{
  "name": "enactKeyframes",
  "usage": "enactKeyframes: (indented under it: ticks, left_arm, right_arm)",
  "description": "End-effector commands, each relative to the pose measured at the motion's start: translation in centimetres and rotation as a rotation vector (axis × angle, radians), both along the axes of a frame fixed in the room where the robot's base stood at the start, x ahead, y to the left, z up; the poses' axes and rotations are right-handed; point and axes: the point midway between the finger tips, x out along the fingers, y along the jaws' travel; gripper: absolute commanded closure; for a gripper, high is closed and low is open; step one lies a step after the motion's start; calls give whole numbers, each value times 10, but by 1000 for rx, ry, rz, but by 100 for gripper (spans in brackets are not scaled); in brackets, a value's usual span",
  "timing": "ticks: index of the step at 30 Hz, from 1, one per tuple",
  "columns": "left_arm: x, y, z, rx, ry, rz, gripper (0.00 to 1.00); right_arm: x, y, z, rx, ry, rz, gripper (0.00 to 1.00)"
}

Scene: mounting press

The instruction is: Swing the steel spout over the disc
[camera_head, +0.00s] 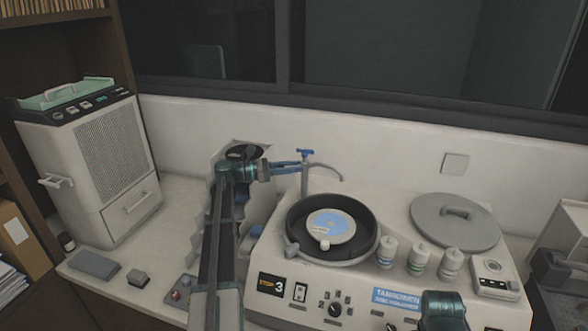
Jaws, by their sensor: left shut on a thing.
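The steel spout (325,167) is a thin curved pipe on a tap post behind the round black bowl. A blue handle (305,153) tops the post. The spout points right, and its tip appears behind the bowl's back rim, not above the disc in the picture. The disc (328,224), light with a blue label, lies in the bowl (366,220). My left gripper (297,167) reaches in from the left and is shut on the spout's post end, just under the handle. The exact contact is small and partly hidden. A teal part of my right arm shows at the bottom right; its gripper does not show.
Three small white bottles (418,258) stand right of the bowl. A grey round lid (455,221) with a handle lies behind them. The machine's front panel (337,295) carries knobs and switches. A large white cabinet unit (108,164) stands at the left. The wall is close behind.

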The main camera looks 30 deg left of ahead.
Motion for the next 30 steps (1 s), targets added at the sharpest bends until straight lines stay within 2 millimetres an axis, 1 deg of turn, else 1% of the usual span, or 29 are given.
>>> enactKeyframes:
  ticks: [1,6,12,28,29,30]
  left_arm:
    - [7,4,1,-2,-4,-26,100]
    - [8,5,1,-2,-5,-106,100]
    - [8,4,1,-2,-5,-161,100]
    - [7,2,1,-1,-4,-183,100]
    - [7,2,1,-1,-4,-183,68]
    - [7,2,1,-1,-4,-183,61]
  right_arm:
    - [0,0,0,0,0,0,50]
    - [0,0,0,0,0,0,50]
    - [0,0,0,0,0,0,50]
    - [0,0,0,0,0,0,50]
    - [0,0,0,0,0,0,50]
    - [0,0,0,0,0,0,50]
